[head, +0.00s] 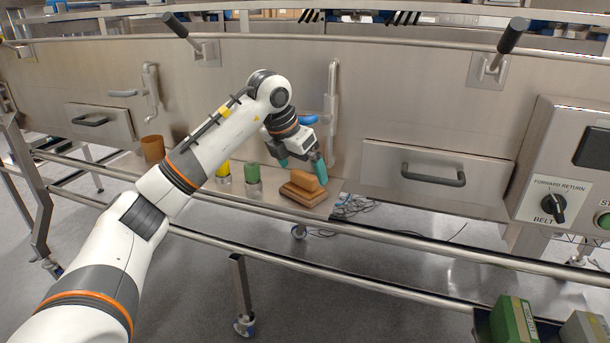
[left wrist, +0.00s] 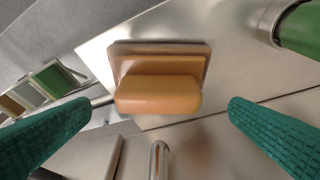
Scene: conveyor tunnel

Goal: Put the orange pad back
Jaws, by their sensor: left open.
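The orange pad (head: 306,182) sits on a brown base (head: 303,196) near the edge of the metal shelf below the tunnel wall. In the left wrist view the orange pad (left wrist: 158,95) lies between my two green fingertips, with the brown base (left wrist: 160,48) behind it. My left gripper (head: 303,168) is open, with its fingers around the pad; in the left wrist view it (left wrist: 160,122) shows clear gaps on both sides. I cannot tell the pad's exact depth between the fingers. My right gripper is not in view.
A green cylinder in a metal holder (head: 253,180) stands left of the pad, with a yellow one (head: 222,172) and a brown cup (head: 152,148) farther left. A vertical pipe handle (head: 333,105) rises behind. Cables (head: 355,206) hang right of the shelf.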

